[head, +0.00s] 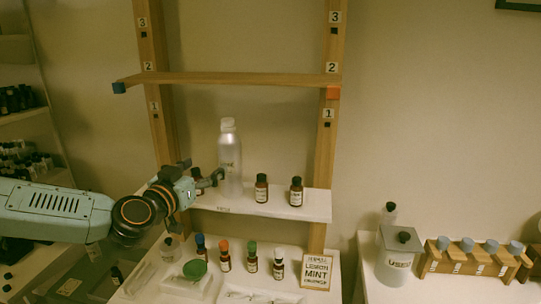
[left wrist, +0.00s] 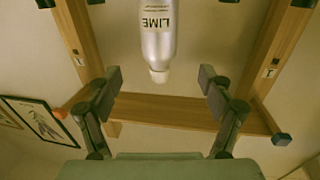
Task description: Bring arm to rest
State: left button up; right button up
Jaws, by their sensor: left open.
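My left arm comes in from the left in the head view, and its gripper (head: 203,172) is open beside the silver bottle (head: 230,165) on the white shelf (head: 275,204). In the left wrist view the picture is upside down. The left gripper (left wrist: 159,82) has its fingers spread wide there, with nothing held between them. The silver bottle, labelled LIME, stands beyond the fingertips (left wrist: 158,35). I cannot tell whether a finger touches it. My right gripper is not in view.
Dark bottles (head: 261,188) stand along the white shelf. Below it are bottles with coloured caps (head: 225,256) and a LEMON MINT sign (head: 316,271). A wooden bar (head: 230,79) crosses the posts above. A USED container (head: 399,258) stands at the right.

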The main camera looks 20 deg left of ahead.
aim_at(223, 152)
pick_arm(q)
jog(key=w+b, duration=0.3)
jog(key=w, duration=0.1)
jog(key=shift+w+a+b, duration=0.15)
jog(key=shift+a+b, duration=0.05)
jog(key=shift+b, duration=0.15)
jog(key=shift+w, duration=1.25)
jog(key=shift+w+a+r+b, duration=0.1)
jog(key=shift+w+b, duration=0.2)
jog(key=shift+w, duration=0.5)
jog(key=shift+w, duration=0.2)
jog(key=shift+s, duration=0.1)
